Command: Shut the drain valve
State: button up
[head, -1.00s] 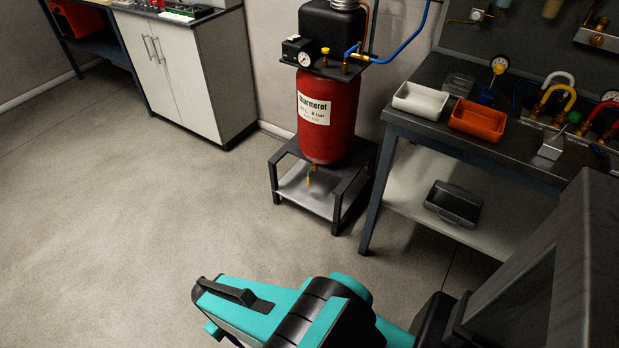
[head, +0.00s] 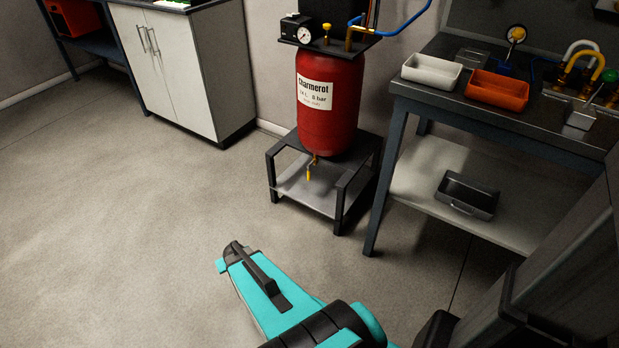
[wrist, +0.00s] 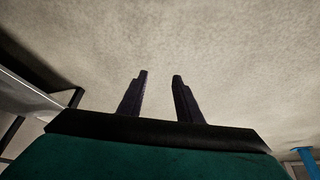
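The drain valve (head: 310,171) is a small fitting with a yellow lever under the red tank (head: 327,120). Its lever hangs roughly straight down over the stand's lower shelf. In the head view my teal arm reaches up from the bottom edge, and its far end stands over the floor in front of and left of the stand. My fingers are not clear there. In the wrist view my gripper (wrist: 160,76) shows two dark fingers apart with nothing between them, against a pale grey surface. I cannot make out the valve in the wrist view.
The tank sits on a dark stand (head: 341,197) with legs around the lower shelf. A workbench (head: 445,84) with trays and a low shelf holding a grey bin (head: 467,196) is close on the right. A white cabinet (head: 180,72) stands back left. The floor at left is clear.

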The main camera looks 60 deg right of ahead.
jog(key=w+d+f+m+t+h+b, duration=0.1)
jog(key=w+d+b, duration=0.15)
jog(key=d, duration=0.45)
jog(key=w+d+f+m+t+h+b, duration=0.1)
jog(key=w+d+t+h+b, duration=0.15)
jog(key=d, duration=0.45)
jog(key=m+t+h+b, duration=0.2)
jog(key=m+h+b, duration=0.2)
jog(key=h+b, duration=0.75)
send_near(309, 173)
jog(key=y+b, duration=0.2)
jog(key=shift+d+f+g, duration=0.1)
jog(key=shift+d+g, duration=0.15)
jog(key=shift+d, duration=0.15)
jog(key=shift+w, duration=0.1)
jog(key=b+x, duration=0.4)
jog(key=x, duration=0.9)
jog(key=shift+w+d+b, duration=0.2)
jog(key=shift+d+b, duration=0.1)
jog(key=shift+b, duration=0.1)
jog(key=shift+f, duration=0.1)
